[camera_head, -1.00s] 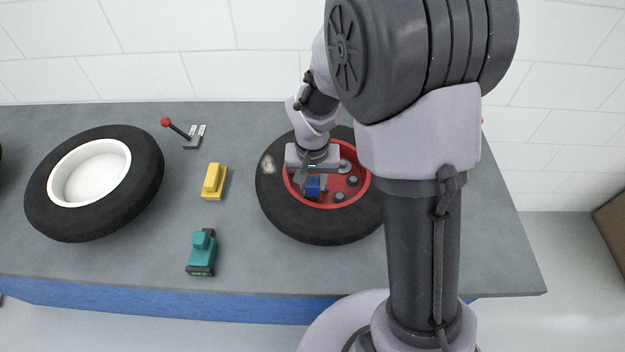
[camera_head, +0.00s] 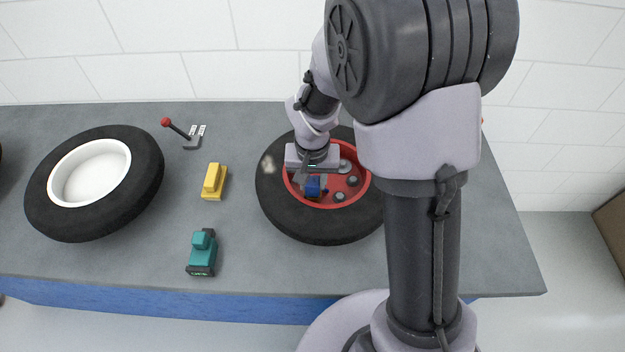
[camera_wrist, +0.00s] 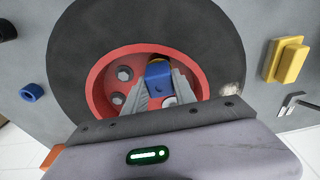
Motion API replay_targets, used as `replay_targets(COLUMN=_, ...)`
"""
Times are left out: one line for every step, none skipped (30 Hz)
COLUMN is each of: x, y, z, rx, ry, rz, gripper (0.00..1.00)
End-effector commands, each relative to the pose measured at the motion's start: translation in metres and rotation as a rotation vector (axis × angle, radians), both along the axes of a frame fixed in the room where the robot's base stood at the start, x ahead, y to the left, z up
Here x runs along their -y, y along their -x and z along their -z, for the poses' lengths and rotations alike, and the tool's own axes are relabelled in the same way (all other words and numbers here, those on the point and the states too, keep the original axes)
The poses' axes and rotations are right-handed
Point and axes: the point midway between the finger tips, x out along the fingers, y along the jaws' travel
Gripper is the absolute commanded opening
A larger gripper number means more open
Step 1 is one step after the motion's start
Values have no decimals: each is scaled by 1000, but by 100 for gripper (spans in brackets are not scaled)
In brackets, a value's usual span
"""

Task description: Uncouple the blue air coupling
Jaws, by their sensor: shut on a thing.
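The blue air coupling (camera_head: 314,187) sits at the red hub (camera_head: 340,201) of the right-hand tyre. In the wrist view the blue coupling (camera_wrist: 159,80) lies between my two fingers, with a yellowish part at its far end. My gripper (camera_wrist: 160,92) reaches down into the red rim and is shut on the coupling. In the head view my gripper (camera_head: 312,180) is partly hidden by its own wrist. I cannot tell whether the coupling is still joined to what lies beneath it.
Grey studs (camera_wrist: 125,73) stand in the rim around my fingers. The black tyre (camera_head: 275,215) surrounds it. A yellow block (camera_head: 214,182), a teal device (camera_head: 202,253), a red-knobbed lever (camera_head: 180,131) and a white-rimmed wheel (camera_head: 95,184) are on the bench to the left. A blue ring (camera_wrist: 31,92) lies beside the tyre.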

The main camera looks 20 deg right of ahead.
Motion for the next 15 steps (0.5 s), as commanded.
replay_targets(x=0, y=0, z=0, rx=0, ry=0, rz=0, gripper=0)
replay_targets(x=0, y=0, z=0, rx=0, ry=0, rz=0, gripper=0)
replay_targets(x=0, y=0, z=0, rx=0, ry=0, rz=0, gripper=0)
replay_targets(x=0, y=0, z=0, rx=0, ry=0, rz=0, gripper=0)
replay_targets(x=0, y=0, z=0, rx=0, ry=0, rz=0, gripper=0)
replay_targets(x=0, y=0, z=0, rx=0, ry=0, rz=0, gripper=0)
replay_targets(x=0, y=0, z=0, rx=0, ry=0, rz=0, gripper=0)
replay_targets(x=0, y=0, z=-1, rx=0, ry=0, rz=0, gripper=0)
replay_targets(x=0, y=0, z=-2, rx=0, ry=0, rz=0, gripper=0)
replay_targets(x=0, y=0, z=-2, rx=0, ry=0, rz=0, gripper=0)
replay_targets(x=0, y=0, z=-3, rx=0, ry=0, rz=0, gripper=0)
replay_targets(x=0, y=0, z=-4, rx=1, ry=0, rz=0, gripper=0)
replay_targets(x=0, y=0, z=-5, rx=1, ry=0, rz=0, gripper=0)
replay_targets(x=0, y=0, z=-6, rx=1, ry=0, rz=0, gripper=0)
replay_targets(x=0, y=0, z=-8, rx=1, ry=0, rz=0, gripper=0)
